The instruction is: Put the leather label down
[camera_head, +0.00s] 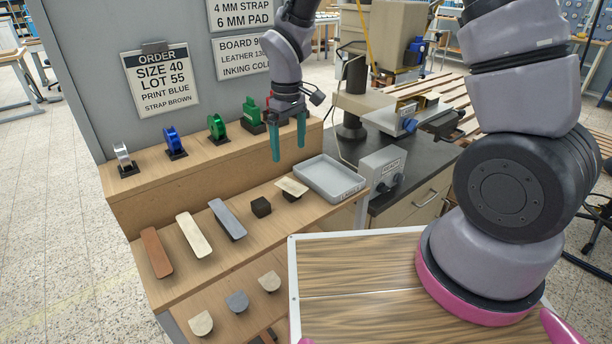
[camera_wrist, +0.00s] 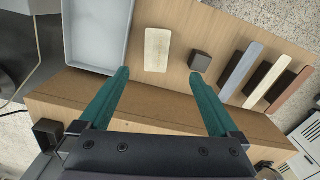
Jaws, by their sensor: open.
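The leather label (camera_head: 292,186) is a cream rectangle lying on a small dark block on the wooden shelf, just left of the grey tray (camera_head: 325,174). In the wrist view the label (camera_wrist: 158,50) lies ahead of the fingertips, roughly centred between them, and hides the block under it. My gripper (camera_head: 287,150) hangs above the back of the shelf with its two teal fingers apart. In the wrist view my gripper (camera_wrist: 158,76) has nothing between its fingers. The tray looks empty and also shows in the wrist view (camera_wrist: 96,35).
A bare dark block (camera_head: 261,207) stands left of the label, beside grey, cream and brown strips (camera_head: 156,252). Foil rolls (camera_head: 172,142) stand on the raised back ledge. A stamping press (camera_head: 352,100) and control box (camera_head: 382,172) are at the right. Rounded pieces (camera_head: 237,301) lie on the lower shelf.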

